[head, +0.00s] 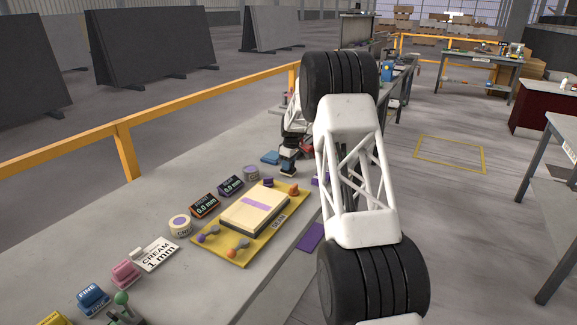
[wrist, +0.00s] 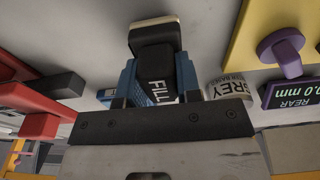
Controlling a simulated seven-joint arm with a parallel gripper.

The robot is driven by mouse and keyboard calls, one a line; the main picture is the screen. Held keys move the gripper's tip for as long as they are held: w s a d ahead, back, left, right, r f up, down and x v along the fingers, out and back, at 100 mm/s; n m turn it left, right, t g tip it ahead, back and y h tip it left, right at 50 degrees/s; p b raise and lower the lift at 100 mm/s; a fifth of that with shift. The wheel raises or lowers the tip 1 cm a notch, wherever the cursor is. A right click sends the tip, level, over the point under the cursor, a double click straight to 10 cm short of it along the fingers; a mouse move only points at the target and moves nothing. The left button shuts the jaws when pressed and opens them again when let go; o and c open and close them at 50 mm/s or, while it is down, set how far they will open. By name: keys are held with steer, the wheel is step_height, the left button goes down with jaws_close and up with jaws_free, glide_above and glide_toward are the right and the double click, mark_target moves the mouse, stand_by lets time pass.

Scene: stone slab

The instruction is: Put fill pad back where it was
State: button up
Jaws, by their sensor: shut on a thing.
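The fill pad (wrist: 155,62) is a dark block with a white "FILL" label and a cream end, seen in the wrist view. My gripper (wrist: 155,95) is shut on it, with blue parts showing on both sides of the dark block. In the head view my gripper (head: 289,152) is over the far part of the stone bench, beyond the yellow tray. The pad is small there, and I cannot tell whether it touches the bench. A flat blue piece (head: 270,157) lies just left of my gripper.
The yellow tray (head: 203,247) holds a cream slab (head: 250,219) and purple and orange knobs. A grey tin (wrist: 228,88), two dark displays (head: 205,206), a cream tin (head: 180,224) and a "FINE" block (head: 93,298) stand nearby. A red object (wrist: 38,103) is at left in the wrist view.

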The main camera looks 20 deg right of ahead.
steer(key=shift+f, duration=0.2)
steer(key=shift+f, duration=0.15)
steer(key=o, duration=1)
steer(key=shift+c, duration=0.2)
step_height(320, 180, up, 12)
steer(key=s+d, duration=0.1)
stand_by(0.8)
